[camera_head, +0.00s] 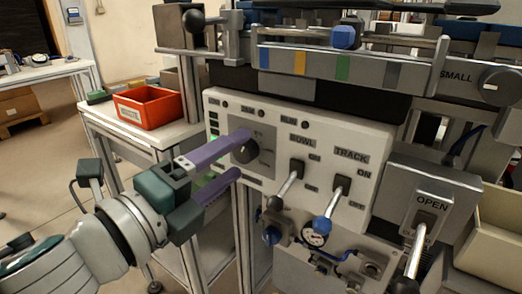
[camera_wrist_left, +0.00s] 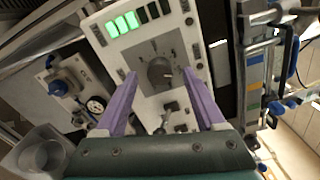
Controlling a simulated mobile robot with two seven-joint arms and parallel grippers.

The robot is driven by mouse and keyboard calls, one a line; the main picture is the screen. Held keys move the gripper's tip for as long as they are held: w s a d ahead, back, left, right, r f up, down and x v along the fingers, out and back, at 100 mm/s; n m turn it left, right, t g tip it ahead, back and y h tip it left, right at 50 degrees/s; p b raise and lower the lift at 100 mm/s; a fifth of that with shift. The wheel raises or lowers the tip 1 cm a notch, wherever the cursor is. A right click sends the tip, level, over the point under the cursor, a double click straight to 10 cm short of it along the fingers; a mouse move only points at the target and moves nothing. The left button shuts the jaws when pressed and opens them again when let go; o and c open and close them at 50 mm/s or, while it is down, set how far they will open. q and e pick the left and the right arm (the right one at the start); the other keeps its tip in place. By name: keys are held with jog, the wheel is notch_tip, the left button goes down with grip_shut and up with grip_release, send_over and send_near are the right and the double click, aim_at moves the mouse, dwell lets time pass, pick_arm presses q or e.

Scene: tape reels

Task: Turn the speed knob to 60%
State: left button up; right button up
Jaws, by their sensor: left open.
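The dark round speed knob (camera_head: 246,151) sits on a grey dial plate at the left of the white control panel (camera_head: 375,146). My left gripper (camera_head: 240,155) is in front of it, with purple fingers open. In the left wrist view the knob (camera_wrist_left: 159,73) appears between the fingertips of the left gripper (camera_wrist_left: 159,76), with a gap on each side. Whether the tips reach around the knob in depth is hard to tell. A bar display (camera_wrist_left: 134,20) shows three lit green segments and unlit ones beside them. The dial marks are too small to read. My right gripper is not in view.
Levers marked BOWL (camera_head: 292,180) and TRACK (camera_head: 334,200) stick out right of the knob. A lever under OPEN (camera_head: 415,250) stands further right. A pressure gauge (camera_head: 315,233) sits below. A red bin (camera_head: 148,107) stands on a side table at left.

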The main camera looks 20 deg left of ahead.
pick_arm(q)
jog(key=v, duration=0.9)
jog(key=s+a+r+n+g+y+p, duration=0.3)
jog(key=a+r+n+g+y+p, duration=0.5)
jog(key=n, duration=0.8)
jog(key=s+d+r+n+g+h+p, duration=0.1)
jog(key=s+d+n+g+p, duration=0.25)
jog(key=s+p, duration=0.3)
jog(key=s+d+r+n+g+h+p, duration=0.1)
jog(key=s+d+r+n+g+p, duration=0.15)
jog(key=s+n+p, duration=0.35)
notch_tip(320, 180, up, 34)
jog(key=m+p, duration=0.2)
jog(key=p, duration=3.2)
jog(key=shift+s+r+t, duration=0.25)
jog(key=shift+s+t, duration=0.05)
jog(key=shift+s, duration=0.1)
